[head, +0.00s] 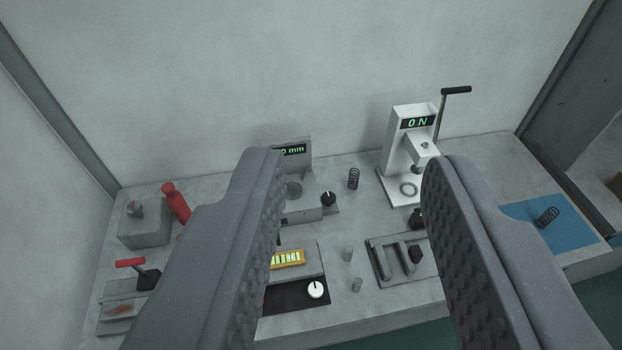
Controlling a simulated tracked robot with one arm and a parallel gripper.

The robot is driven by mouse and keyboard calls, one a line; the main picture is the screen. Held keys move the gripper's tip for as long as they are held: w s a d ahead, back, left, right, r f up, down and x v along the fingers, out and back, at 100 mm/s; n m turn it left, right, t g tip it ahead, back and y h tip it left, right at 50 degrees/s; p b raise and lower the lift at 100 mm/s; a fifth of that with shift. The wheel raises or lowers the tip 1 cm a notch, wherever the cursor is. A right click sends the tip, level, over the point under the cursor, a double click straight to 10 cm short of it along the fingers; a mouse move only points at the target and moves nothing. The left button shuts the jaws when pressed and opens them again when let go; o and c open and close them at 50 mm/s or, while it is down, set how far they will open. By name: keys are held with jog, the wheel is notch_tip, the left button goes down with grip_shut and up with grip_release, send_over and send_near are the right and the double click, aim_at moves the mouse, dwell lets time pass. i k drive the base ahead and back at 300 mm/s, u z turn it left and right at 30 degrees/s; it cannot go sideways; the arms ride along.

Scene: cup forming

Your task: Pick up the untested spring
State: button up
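My gripper (350,165) is open, its two grey ridged fingers wide apart with nothing between the tips. Two dark coil springs show in the head view. One spring (353,178) stands upright on the bench between the display devices, seen through the gap between my fingers and farther away. The other spring (546,216) lies tilted on a blue mat (578,233) at the right, outside my right finger. No label shows which spring is untested. My fingers touch neither spring.
A white force tester (397,142) with a lever reads 0 N. A grey gauge reading in mm (300,153) is partly hidden by my left finger.

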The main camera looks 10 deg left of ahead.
aim_at(351, 174)
jog(key=u, duration=0.2)
jog(key=i, duration=1)
jog(key=z, duration=0.05)
